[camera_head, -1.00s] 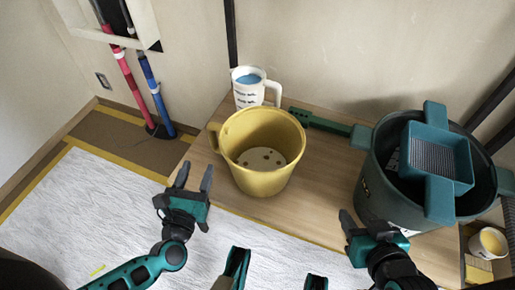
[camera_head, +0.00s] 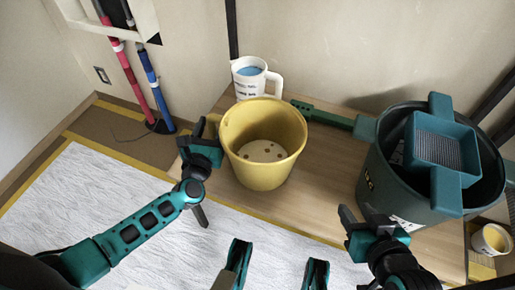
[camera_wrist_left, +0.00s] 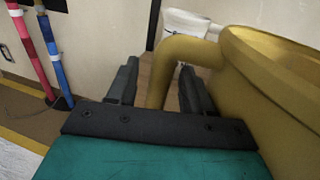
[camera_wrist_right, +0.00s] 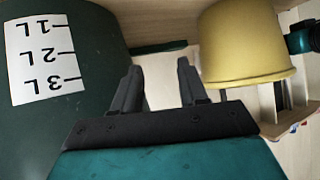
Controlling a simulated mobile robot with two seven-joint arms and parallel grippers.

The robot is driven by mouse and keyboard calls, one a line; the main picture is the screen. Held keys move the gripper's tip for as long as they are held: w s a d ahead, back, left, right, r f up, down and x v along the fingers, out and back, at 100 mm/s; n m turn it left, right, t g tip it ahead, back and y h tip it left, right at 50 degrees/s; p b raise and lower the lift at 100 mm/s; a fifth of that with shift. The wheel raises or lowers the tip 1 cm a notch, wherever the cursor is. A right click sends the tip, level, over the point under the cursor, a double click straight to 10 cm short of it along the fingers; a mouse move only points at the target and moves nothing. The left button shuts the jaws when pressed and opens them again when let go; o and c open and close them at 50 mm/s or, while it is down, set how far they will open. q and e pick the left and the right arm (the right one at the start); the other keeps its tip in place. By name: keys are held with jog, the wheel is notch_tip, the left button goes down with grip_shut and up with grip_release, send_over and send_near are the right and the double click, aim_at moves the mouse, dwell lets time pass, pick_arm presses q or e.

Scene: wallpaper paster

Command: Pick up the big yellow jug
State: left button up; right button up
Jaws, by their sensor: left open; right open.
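The big yellow jug (camera_head: 262,150) stands upright on the wooden table in the head view, open at the top, with spots on its inner bottom. Its handle is on the left side. My left gripper (camera_head: 200,128) is at that handle. In the left wrist view the handle (camera_wrist_left: 178,58) passes between the two open fingers (camera_wrist_left: 160,92), and the jug body (camera_wrist_left: 275,95) fills the right side. My right gripper (camera_head: 350,222) is open and empty, in front of the green bucket; the jug (camera_wrist_right: 245,45) also shows at the upper right of the right wrist view.
A white measuring cup (camera_head: 252,78) with blue contents stands behind the jug. A large dark green bucket (camera_head: 385,195) with a teal tray (camera_head: 440,150) stands to the right. A green-handled tool (camera_head: 325,115) lies between. White paper (camera_head: 90,200) covers the floor at left.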

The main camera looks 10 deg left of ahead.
pick_arm(q)
jog(key=shift+c, duration=0.5)
grip_shut()
jog(key=shift+r, duration=0.1)
